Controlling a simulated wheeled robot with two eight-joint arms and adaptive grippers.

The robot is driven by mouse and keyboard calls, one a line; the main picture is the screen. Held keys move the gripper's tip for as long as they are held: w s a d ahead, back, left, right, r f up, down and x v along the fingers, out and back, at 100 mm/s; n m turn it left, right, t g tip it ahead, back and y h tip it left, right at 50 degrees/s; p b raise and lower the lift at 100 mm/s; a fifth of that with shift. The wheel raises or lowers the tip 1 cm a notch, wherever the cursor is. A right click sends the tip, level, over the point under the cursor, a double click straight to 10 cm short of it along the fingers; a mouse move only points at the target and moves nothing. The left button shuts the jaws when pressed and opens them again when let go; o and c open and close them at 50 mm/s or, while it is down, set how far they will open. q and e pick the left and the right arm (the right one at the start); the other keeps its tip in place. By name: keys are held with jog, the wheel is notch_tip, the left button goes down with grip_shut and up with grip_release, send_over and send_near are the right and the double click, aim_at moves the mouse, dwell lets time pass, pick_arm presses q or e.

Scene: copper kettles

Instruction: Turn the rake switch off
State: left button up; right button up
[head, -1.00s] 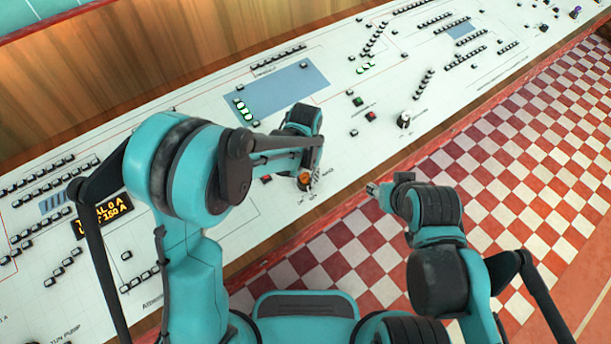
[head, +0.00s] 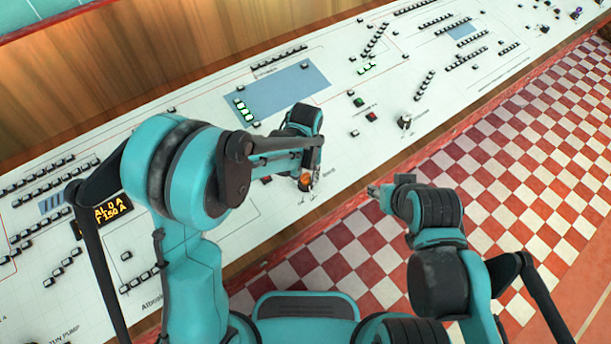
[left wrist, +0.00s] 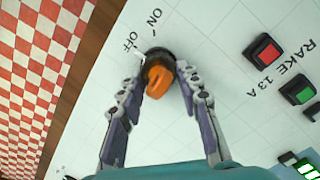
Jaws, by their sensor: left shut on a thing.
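The rake switch is an orange knob (left wrist: 157,82) on a black round base, on a white panel, with ON and OFF printed beside it. A white mark shows at its OFF side. My left gripper (left wrist: 160,70) has one finger on each side of the switch and is shut on it. In the head view the orange knob (head: 304,181) shows at the tip of my left gripper (head: 307,185). My right gripper (head: 373,190) is over the checkered floor, apart from the panel; its fingers are too small to read.
A red button (left wrist: 264,51) and a green button (left wrist: 298,91) sit beside the RAKE 13 A label. Another black knob (head: 404,121) stands farther right on the panel (head: 345,95). The checkered floor (head: 350,258) lies in front of the panel's wooden edge.

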pick_arm(q)
jog(key=o, duration=1.2)
jog(key=shift+c, duration=0.2)
notch_tip(320, 180, up, 12)
jog(key=shift+r, duration=0.1)
jog(key=s+a+r+t, duration=0.2)
jog(key=s+a+t, duration=0.1)
jog(key=s+a, duration=0.3)
jog(key=s+a+r+n+t, duration=0.1)
jog(key=s+a+t, duration=0.3)
jog(key=s+a, duration=0.3)
jog(key=a, duration=0.4)
jog(key=shift+s+a+r, duration=0.15)
jog(key=shift+r, duration=0.25)
